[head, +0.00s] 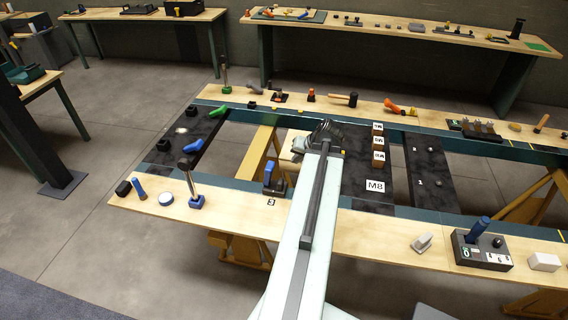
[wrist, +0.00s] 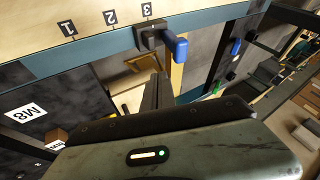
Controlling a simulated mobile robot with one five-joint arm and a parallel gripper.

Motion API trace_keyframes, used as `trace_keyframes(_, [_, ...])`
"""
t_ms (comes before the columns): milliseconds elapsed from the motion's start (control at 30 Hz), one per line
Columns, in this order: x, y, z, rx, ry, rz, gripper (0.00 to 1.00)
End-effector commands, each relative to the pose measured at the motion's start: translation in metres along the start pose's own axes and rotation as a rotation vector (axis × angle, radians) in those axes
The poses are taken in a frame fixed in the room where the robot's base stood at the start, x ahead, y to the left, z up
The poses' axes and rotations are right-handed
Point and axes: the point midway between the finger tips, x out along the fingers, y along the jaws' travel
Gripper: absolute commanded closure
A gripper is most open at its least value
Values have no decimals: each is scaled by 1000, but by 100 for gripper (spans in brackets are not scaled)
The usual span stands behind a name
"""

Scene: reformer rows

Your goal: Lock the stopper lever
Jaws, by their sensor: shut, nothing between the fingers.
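A lever with a blue handle (head: 268,173) and a dark base stands on the near rail by the label 3; it looks like the stopper lever. In the wrist view the blue handle (wrist: 176,46) sticks out beside its black base (wrist: 149,36), at the rail edge. My gripper (wrist: 160,76) is shut and empty, its dark fingers pointing toward the base with a gap that I cannot measure. In the head view my arm hides most of the gripper (head: 326,130), which is right of and beyond the lever.
Labels 1 (wrist: 67,28), 2 and 3 line the wooden rail. A tall lever with a blue base (head: 196,201) stands left on the near rail. Several small blocks stand near the M8 label (head: 375,187). A dark box with a blue lever (head: 480,250) sits right.

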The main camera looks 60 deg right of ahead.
Motion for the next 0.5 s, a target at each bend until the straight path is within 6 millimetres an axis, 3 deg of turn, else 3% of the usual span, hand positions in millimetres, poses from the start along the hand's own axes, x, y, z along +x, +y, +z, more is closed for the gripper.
trace_keyframes(400, [95,4,3,-3,-1,0,100])
trace_keyframes(467, [106,3,3,-3,-1,0,100])
trace_keyframes(500, [104,-7,2,-3,-2,-1,100])
